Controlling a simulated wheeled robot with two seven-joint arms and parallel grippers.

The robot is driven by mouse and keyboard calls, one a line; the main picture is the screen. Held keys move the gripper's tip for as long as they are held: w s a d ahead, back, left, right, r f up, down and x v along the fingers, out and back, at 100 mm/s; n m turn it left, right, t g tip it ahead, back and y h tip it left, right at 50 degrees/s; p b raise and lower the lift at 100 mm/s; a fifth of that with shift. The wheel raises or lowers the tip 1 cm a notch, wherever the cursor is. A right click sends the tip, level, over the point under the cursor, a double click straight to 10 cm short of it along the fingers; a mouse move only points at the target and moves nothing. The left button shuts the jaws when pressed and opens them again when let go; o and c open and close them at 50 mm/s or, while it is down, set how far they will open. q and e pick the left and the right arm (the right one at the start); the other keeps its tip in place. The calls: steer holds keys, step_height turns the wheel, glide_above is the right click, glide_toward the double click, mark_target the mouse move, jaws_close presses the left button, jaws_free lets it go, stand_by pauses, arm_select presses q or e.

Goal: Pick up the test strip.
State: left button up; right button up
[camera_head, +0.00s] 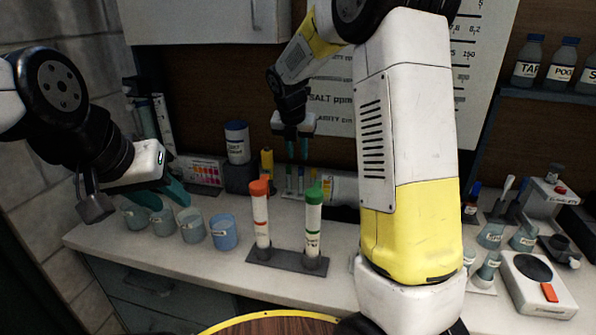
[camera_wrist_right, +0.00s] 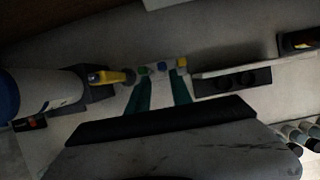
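My right gripper (camera_head: 297,146) points down at the back of the counter, its two teal fingers apart with nothing seen between them. The gap also shows in the right wrist view (camera_wrist_right: 161,88). Below it, several thin upright pieces with coloured ends (camera_head: 301,180) stand at the back of the counter. In the wrist view, green, blue and yellow ends (camera_wrist_right: 162,68) show just beyond the fingertips. I cannot tell which of these, if any, is the test strip. My left gripper (camera_head: 160,194) hangs above the beakers at the left; its finger gap is unclear.
A rack (camera_head: 286,260) with orange-capped (camera_head: 261,215) and green-capped (camera_head: 313,222) tubes stands in front. Beakers (camera_head: 222,232) line the left. A white jar (camera_head: 237,143) and a colour chart (camera_head: 200,170) stand behind. A scale (camera_head: 537,283) is at the right.

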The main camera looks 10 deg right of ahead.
mark_target(301, 167)
steer(key=x, duration=0.7)
steer(key=shift+d, duration=0.15)
steer(key=shift+r, duration=0.1)
jaws_close()
